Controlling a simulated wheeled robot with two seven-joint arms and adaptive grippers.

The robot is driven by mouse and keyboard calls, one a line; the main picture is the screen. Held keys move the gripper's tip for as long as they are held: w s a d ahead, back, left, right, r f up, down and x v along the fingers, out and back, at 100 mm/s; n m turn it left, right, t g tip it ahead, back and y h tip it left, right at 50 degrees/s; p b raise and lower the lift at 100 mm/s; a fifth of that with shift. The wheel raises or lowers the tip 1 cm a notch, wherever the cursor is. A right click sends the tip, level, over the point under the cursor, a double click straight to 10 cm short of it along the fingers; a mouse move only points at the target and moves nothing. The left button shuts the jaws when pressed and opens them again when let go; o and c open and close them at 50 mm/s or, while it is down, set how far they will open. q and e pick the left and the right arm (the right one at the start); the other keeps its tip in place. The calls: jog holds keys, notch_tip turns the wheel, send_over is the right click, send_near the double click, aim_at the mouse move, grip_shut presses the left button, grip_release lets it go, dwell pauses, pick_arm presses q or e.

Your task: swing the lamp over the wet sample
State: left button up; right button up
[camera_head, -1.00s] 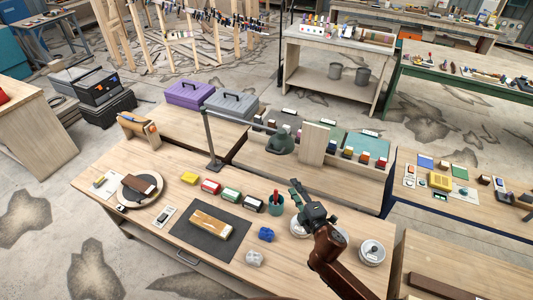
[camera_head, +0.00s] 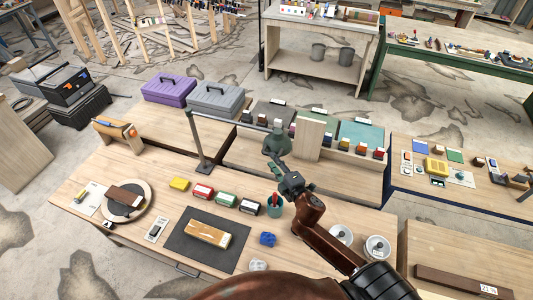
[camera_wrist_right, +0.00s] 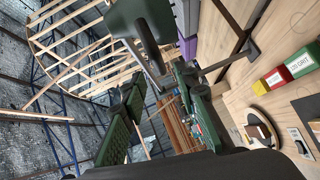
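The lamp has a green shade (camera_head: 276,142) at the right end of a grey arm, which runs from an upright post on a base (camera_head: 203,168) at the bench's back edge. A wood sample (camera_head: 208,233) with a pale patch lies on a dark mat (camera_head: 180,241), in front and to the left of the shade; I cannot tell whether it is wet. My right gripper (camera_head: 281,168) is just below the shade. In the right wrist view, its fingers (camera_wrist_right: 158,80) are apart, with the shade (camera_wrist_right: 138,18) close beyond them; contact is unclear. My left gripper is out of view.
Yellow, red, green and black blocks (camera_head: 225,200) line the bench behind the mat. A teal cup (camera_head: 275,210) stands below my right gripper. A blue lump (camera_head: 267,239) and pale tins (camera_head: 377,247) lie nearer. A round plate (camera_head: 142,208) holds a dark block at left.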

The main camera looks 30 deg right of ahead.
jog(key=w, duration=0.1)
jog(key=w+d, duration=0.1)
jog(key=w, duration=0.1)
jog(key=shift+w+d+f+p, duration=0.15)
jog(key=shift+f+p, duration=0.15)
jog(key=shift+p, duration=0.05)
jog(key=shift+w+f, duration=0.15)
jog(key=shift+w, duration=0.3)
grip_shut()
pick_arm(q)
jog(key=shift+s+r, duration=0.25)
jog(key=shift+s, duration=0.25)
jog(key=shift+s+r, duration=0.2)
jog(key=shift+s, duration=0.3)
